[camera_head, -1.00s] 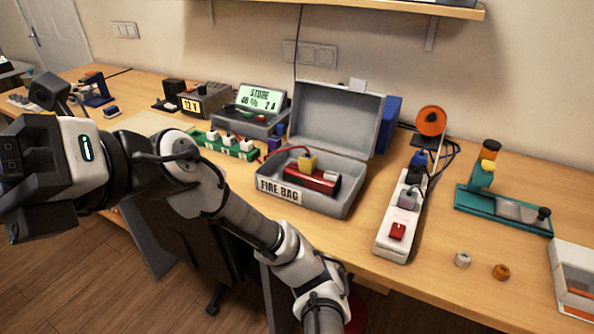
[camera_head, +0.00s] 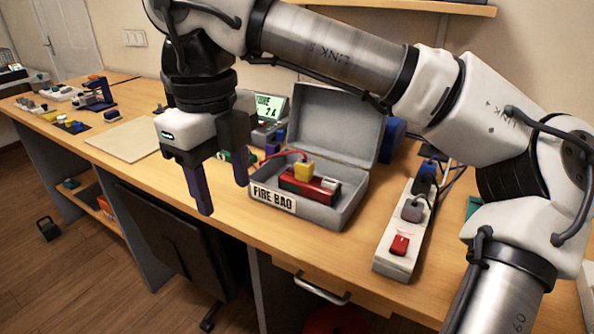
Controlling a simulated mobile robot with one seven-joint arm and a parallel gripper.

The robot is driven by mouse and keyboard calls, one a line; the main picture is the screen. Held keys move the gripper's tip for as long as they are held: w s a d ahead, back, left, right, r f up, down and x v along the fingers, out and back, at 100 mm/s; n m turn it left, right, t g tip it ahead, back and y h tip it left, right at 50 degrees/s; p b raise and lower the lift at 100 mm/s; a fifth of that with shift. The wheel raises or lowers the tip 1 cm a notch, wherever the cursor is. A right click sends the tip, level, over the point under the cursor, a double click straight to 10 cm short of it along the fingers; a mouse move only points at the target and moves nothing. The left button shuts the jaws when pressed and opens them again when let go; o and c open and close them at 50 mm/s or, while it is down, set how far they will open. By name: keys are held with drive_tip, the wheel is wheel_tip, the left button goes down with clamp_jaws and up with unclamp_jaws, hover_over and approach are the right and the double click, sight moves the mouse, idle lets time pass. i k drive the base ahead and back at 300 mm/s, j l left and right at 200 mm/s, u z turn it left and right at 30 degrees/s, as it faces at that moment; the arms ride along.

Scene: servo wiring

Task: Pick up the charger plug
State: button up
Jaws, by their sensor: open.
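A white power strip (camera_head: 393,262) lies on the bench at right of centre. A grey plug (camera_head: 411,211) sits in it behind the red switch (camera_head: 400,244), and a blue plug (camera_head: 427,171) sits further back. I cannot tell which plug is the charger plug. My gripper (camera_head: 222,197) is open and empty, pointing down near the bench's front edge. It is left of the fire bag box and well left of the strip. My arm hides part of the bench behind the strip.
An open grey box (camera_head: 337,215) labelled FIRE BAG holds a red battery (camera_head: 304,186) with a yellow connector (camera_head: 304,171); it stands between my gripper and the strip. A charger screen (camera_head: 269,107) stands behind. A pale mat (camera_head: 125,139) lies left.

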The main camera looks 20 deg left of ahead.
sight(303, 167)
drive_tip(key=i, duration=1)
